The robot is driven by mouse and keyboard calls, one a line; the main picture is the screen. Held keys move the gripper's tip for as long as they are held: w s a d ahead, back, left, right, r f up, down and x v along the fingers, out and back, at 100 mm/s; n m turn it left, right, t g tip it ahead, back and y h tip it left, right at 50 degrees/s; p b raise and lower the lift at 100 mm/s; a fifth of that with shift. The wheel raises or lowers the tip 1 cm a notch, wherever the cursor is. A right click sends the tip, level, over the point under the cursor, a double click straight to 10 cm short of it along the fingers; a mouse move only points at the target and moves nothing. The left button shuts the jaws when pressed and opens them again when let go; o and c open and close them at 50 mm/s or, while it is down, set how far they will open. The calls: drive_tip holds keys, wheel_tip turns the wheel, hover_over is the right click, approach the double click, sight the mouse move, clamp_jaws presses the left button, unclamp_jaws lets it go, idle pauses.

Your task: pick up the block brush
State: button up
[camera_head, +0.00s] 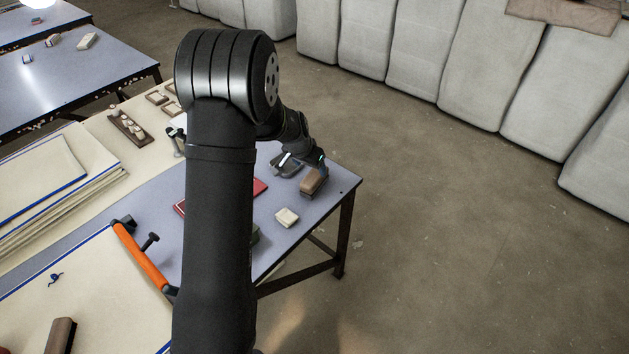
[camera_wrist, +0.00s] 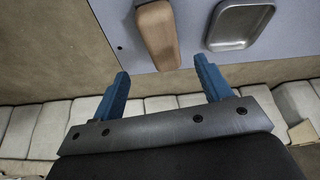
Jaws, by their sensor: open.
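The block brush (camera_head: 314,182), with a brown wooden top, lies near the far right corner of the blue-grey table (camera_head: 325,200). In the wrist view the brush (camera_wrist: 158,35) shows at the top middle, its near end rounded. My gripper (camera_wrist: 162,71) is open, with its two blue fingers apart and nothing between them. The near end of the brush lies just beyond the fingertips, in line with the gap. In the head view my gripper (camera_head: 321,159) is small and close above the brush, partly hidden by my wrist. I cannot tell the exact height.
A grey metal tray (camera_wrist: 240,24) lies right beside the brush, also visible in the head view (camera_head: 288,166). A pale block (camera_head: 287,217) and a red flat item (camera_head: 260,186) lie nearer. An orange-handled tool (camera_head: 140,255) rests at left. The table edge is close to the brush.

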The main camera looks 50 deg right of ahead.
sight(314, 174)
drive_tip(key=x, duration=1)
drive_tip(key=shift+w+d+f, duration=0.2)
drive_tip(key=shift+w+f, duration=0.05)
drive_tip(key=shift+f, duration=0.05)
drive_tip(key=shift+f, duration=0.25)
drive_tip(key=shift+c, duration=0.4)
drive_tip(key=c, duration=1)
